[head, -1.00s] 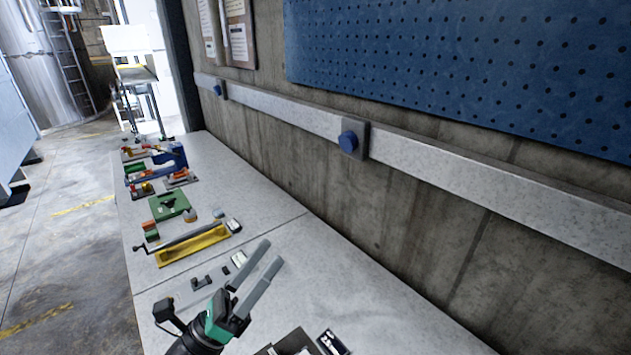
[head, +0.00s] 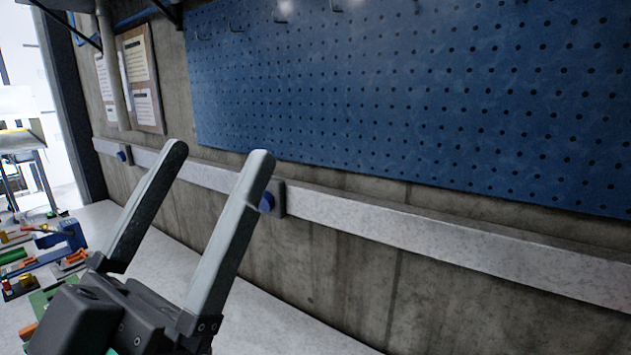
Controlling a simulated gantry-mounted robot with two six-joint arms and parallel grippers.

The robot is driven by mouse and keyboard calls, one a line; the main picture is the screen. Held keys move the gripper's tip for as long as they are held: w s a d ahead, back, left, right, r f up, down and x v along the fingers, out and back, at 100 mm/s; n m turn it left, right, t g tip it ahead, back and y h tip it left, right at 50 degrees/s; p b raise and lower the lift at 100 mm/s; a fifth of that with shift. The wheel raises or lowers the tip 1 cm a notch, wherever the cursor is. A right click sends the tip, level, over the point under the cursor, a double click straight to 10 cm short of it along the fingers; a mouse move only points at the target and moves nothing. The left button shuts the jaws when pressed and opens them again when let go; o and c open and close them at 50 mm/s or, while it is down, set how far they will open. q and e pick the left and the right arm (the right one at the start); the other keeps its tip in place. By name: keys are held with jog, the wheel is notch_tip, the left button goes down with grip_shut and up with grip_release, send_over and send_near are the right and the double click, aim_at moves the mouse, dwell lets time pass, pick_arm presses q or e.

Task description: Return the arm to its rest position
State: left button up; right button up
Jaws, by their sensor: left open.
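My left gripper (head: 215,160) is large and close in the head view, at the lower left. Its two long grey fingers point up and are spread well apart, with nothing between them. It is raised in front of the bench and the concrete wall and hides part of both. My right gripper is not in view.
The pale workbench (head: 270,318) runs along the wall, with tools and small parts at its left end, including a blue tool (head: 66,236). A grey rail (head: 400,228) with blue buttons crosses the wall below a blue pegboard (head: 400,90). Clipboard papers (head: 142,80) hang at left.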

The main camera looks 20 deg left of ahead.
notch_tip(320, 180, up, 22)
jog(key=p, duration=2)
